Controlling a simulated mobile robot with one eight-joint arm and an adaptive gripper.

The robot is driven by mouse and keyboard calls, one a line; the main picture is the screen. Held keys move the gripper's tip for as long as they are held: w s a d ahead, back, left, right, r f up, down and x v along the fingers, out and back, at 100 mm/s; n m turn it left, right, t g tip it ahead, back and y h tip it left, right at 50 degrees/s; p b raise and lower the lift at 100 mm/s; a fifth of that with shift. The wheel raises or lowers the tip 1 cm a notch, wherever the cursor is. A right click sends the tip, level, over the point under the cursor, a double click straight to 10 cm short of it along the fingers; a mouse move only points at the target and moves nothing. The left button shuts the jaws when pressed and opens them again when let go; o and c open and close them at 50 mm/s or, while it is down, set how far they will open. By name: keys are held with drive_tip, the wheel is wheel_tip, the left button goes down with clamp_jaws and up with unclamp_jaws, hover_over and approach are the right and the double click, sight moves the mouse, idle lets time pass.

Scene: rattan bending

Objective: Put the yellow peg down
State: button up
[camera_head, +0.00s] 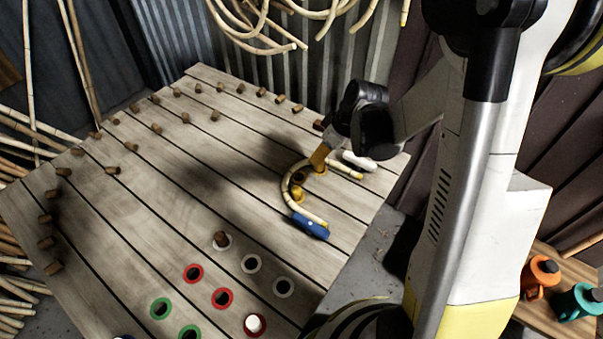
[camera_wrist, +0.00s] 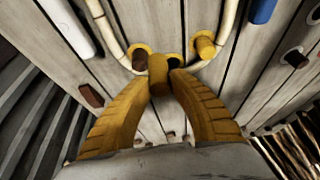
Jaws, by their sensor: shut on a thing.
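My gripper (camera_wrist: 158,82) is shut on a yellow peg (camera_wrist: 158,72), just above the board. In the head view my gripper (camera_head: 319,160) is at the bent rattan strip (camera_head: 284,185). Beside the held peg is a dark, yellow-edged hole (camera_wrist: 174,59), partly hidden by the peg and a finger. I cannot tell whether the peg touches the board. Another yellow peg (camera_wrist: 206,45) stands right of it, against the rattan. A blue clamp (camera_head: 310,226) and a white clamp (camera_head: 360,162) sit by the rattan's ends.
The slatted wooden board (camera_head: 150,210) carries several brown pegs along its left and far edges. White, red and green ringed holes (camera_head: 223,298) are near its front. An orange clamp (camera_head: 540,273) and a teal clamp (camera_head: 580,301) stand on a side table. The board's middle is clear.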

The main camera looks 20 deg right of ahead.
drive_tip(key=w+a+f, duration=0.1)
drive_tip(key=w+a+f+b, duration=0.1)
drive_tip(key=a, duration=0.1)
drive_tip(key=a+f+b, duration=0.1)
drive_tip(key=a+f, duration=0.1)
drive_tip(key=shift+w+a, duration=0.2)
drive_tip(key=shift+w, duration=0.2)
wheel_tip(320, 180, down, 4)
drive_tip(key=shift+r+b, duration=0.1)
drive_tip(key=shift+b, duration=0.9)
drive_tip(key=shift+r, duration=0.1)
drive_tip(key=o, duration=0.9)
drive_tip(key=shift+f, duration=0.2)
